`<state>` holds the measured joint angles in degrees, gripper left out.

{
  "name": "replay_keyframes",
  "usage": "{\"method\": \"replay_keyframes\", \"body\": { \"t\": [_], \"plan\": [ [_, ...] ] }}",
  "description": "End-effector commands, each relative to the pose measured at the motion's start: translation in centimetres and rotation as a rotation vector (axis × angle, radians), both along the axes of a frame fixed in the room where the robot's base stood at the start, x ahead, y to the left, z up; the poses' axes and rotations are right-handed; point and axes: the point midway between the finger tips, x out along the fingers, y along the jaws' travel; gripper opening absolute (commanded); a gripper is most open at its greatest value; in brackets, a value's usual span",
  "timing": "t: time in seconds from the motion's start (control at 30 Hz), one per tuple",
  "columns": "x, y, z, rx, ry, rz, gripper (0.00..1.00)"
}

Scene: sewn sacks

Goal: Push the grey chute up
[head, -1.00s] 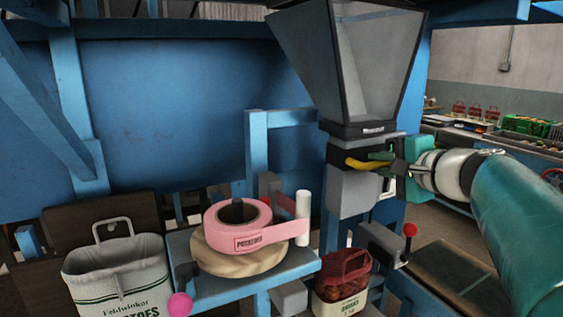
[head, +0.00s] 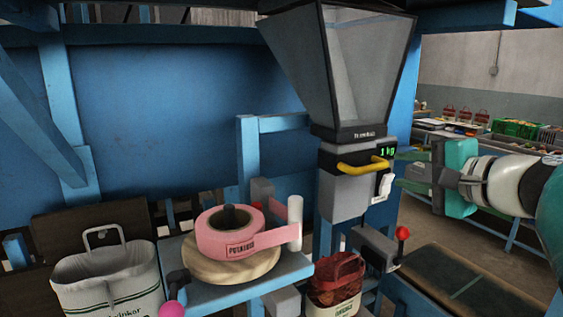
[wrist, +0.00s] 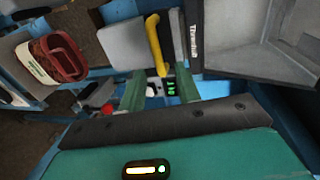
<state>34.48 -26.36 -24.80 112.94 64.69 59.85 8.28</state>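The grey chute (head: 343,187) is the box under the hopper, with a yellow handle (head: 362,167) across its front. It reaches up to the dark collar below the hopper (head: 345,75). In the wrist view the chute (wrist: 122,42) and its yellow handle (wrist: 153,45) are at the upper middle. My gripper (head: 402,171) is to the right of the chute, apart from the handle. In the wrist view its two green fingers (wrist: 160,92) are spread with nothing held; the green display shows beyond them.
A small "1 kg" display (head: 387,151) and a white switch (head: 385,186) are right of the handle. A red-knobbed lever (head: 402,233) stands below.

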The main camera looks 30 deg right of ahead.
Motion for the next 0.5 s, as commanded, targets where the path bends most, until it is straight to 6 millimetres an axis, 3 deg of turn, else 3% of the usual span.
{"method": "replay_keyframes", "body": {
  "t": [0.2,0.5],
  "plan": [
    [-3.8,-0.1,0.9,-0.001,-0.003,0.0,0.33],
    [-4.9,-0.1,1.1,-0.001,-0.002,0.001,0.33]
  ]
}}
